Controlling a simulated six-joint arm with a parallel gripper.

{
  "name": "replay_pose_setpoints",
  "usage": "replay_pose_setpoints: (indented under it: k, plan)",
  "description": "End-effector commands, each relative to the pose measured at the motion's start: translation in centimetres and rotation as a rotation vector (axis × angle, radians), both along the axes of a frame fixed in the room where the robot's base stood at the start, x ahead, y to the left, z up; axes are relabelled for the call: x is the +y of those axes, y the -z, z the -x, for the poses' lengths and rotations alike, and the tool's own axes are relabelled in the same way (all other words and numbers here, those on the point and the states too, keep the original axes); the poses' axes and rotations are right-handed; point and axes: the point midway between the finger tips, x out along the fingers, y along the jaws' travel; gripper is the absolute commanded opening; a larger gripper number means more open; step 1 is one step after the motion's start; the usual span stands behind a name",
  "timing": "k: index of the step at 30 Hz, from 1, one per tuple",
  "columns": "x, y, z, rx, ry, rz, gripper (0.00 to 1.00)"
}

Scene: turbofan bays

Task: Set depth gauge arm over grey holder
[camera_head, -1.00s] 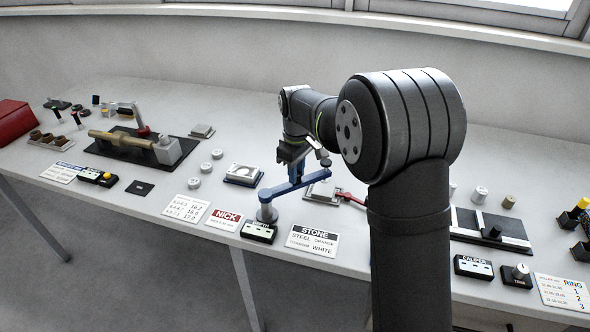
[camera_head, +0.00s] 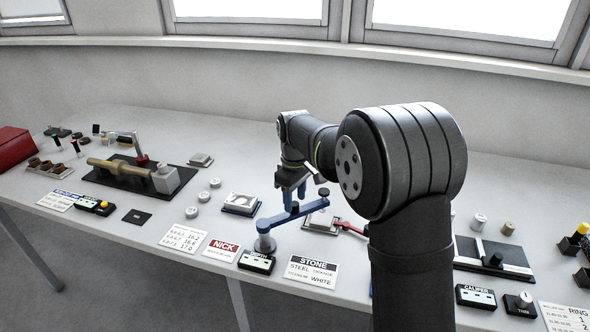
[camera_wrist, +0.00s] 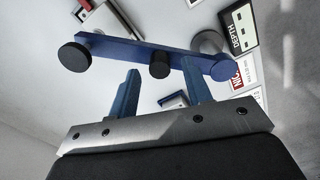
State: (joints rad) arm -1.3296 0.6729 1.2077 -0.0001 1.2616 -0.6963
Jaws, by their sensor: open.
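The depth gauge arm (camera_head: 282,215) is a blue bar reaching from a round grey post (camera_head: 264,243) to the upper right. Exact alignment and height cannot be told.
A navy-edged holder with a pale piece (camera_head: 240,203) stands left of the bar. The DEPTH box (camera_head: 256,262), NICK card (camera_head: 221,249) and STONE card (camera_head: 312,271) lie in front. A red-handled tool (camera_head: 348,227) lies to the right. Bench behind is clear.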

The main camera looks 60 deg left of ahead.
Motion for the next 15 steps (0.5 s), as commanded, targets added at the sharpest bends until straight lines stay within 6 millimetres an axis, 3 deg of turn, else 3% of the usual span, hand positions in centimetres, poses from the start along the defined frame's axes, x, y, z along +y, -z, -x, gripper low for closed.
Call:
replay_pose_setpoints:
  k: [15]
  plan:
    - [0.0, -12.1, 0.0, -0.001, 0.0, -0.003, 0.45]
